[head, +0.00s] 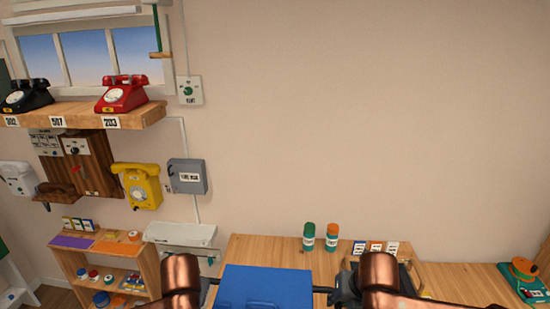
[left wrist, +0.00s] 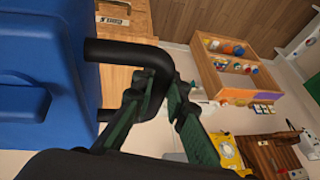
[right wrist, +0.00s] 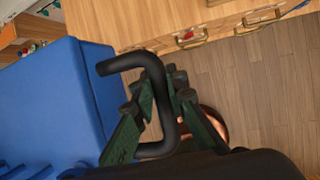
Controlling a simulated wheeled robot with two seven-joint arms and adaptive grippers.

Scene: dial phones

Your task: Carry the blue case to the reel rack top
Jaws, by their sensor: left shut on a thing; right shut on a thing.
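The blue case (head: 265,287) is at the bottom middle of the head view, its lower part cut off. My left gripper (head: 208,286) is shut on the black handle at its left side, which the left wrist view shows (left wrist: 140,52). My right gripper (head: 340,288) is shut on the right black handle (right wrist: 163,110). The case overlaps the bench's front in view; I cannot tell whether it touches it. The reel rack (head: 150,262) is a low wooden shelf to the left, with purple and orange patches on its top (head: 97,241). It also shows in the left wrist view (left wrist: 210,75).
The bench (head: 270,248) holds green and orange bottles (head: 309,237). A yellow phone (head: 140,186) hangs above the rack. A white unit (head: 180,235) sits between rack and bench.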

